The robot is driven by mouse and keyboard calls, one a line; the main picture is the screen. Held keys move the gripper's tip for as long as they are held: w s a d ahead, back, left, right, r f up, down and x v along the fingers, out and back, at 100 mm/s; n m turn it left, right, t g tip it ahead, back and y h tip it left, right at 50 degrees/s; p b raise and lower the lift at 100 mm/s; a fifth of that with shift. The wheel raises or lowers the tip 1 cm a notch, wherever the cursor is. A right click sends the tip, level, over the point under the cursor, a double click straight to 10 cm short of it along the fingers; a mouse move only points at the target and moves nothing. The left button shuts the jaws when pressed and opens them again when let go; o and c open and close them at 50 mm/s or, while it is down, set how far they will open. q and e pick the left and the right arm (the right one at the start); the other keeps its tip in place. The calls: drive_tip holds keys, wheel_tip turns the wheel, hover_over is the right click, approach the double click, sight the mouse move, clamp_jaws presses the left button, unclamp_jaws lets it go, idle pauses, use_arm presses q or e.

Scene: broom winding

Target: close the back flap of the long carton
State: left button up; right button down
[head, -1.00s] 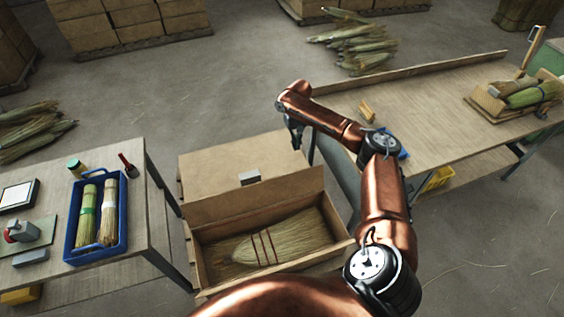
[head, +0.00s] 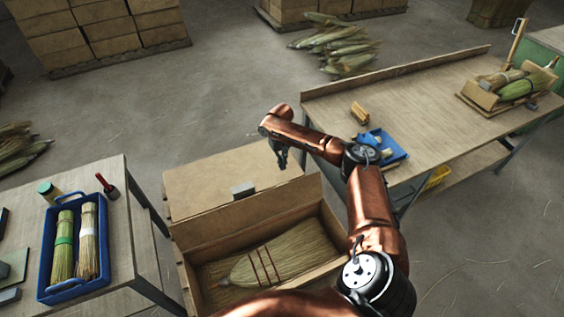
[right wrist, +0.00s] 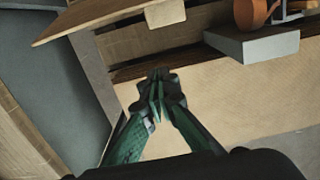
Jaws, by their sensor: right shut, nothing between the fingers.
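The long carton (head: 322,272) stands low in the middle of the head view, with a straw broom (head: 275,256) lying inside. Its back flap (head: 245,218) stands raised along the far side, with a grey block (head: 243,189) at its upper edge. A flat cardboard surface (head: 220,177) lies behind it. My right gripper (head: 282,160) hangs down near the right end of that surface, shut and empty. In the right wrist view, its green fingertips (right wrist: 158,90) are together in front of pale cardboard; contact is unclear. My left gripper is not in view.
A table (head: 120,200) with a blue tray (head: 48,290) of straw bundles stands left of the carton. A workbench (head: 430,110) with a blue tray (head: 399,152) stands at right.

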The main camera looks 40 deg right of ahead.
drive_tip(key=shift+s+a+f+p, duration=0.15)
drive_tip(key=shift+s+a+f, duration=0.15)
drive_tip(key=shift+s+f, duration=0.65)
drive_tip(key=shift+s+a+f+p, duration=0.15)
drive_tip(key=shift+s+a+f, duration=0.15)
drive_tip(key=shift+s+f, duration=0.65)
